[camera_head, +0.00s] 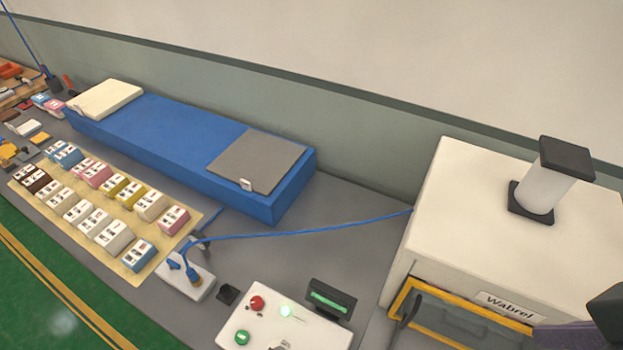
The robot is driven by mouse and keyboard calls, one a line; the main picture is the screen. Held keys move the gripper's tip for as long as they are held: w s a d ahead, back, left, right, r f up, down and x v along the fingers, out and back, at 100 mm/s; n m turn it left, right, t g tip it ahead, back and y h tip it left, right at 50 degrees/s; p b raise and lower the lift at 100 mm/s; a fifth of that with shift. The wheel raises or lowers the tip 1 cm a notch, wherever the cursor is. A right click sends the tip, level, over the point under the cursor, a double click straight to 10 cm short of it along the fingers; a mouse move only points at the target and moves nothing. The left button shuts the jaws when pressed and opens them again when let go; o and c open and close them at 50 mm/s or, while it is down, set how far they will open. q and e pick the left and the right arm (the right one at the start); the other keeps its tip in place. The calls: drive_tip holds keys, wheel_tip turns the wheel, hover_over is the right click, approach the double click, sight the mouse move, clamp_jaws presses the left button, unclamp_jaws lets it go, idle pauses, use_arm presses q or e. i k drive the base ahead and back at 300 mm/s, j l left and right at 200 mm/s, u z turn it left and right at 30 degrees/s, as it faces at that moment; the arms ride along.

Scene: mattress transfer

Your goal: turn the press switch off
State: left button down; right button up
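A white control box (283,322) stands at the front of the grey bench. It carries a red knob or button (257,303), a glowing pale green lamp (286,311) and a green button (242,338). I cannot tell which of these is the press switch. The white press (480,205), labelled "Wabrel", stands to the right, with a yellow-framed front door (455,320). A dark part at the lower right edge may belong to my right arm or gripper; no fingertips can be made out and it is apart from the control box. My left gripper is not in view.
A small display (331,298) glows green behind the control box. A blue cable (320,228) runs from the white power strip (200,290) to the press. A long blue block (160,135) and a tray of small boxes (158,260) fill the bench's left.

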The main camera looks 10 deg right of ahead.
sight(256, 302)
drive_tip(key=k+j+z, duration=0.25)
drive_tip(key=k+j, duration=0.15)
drive_tip(key=u, duration=0.2)
drive_tip(key=i+j+z, duration=0.45)
drive_tip(key=i+j, duration=0.2)
drive_tip(key=j, duration=0.15)
drive_tip(key=i+j+z, duration=0.25)
drive_tip(key=j, duration=0.25)
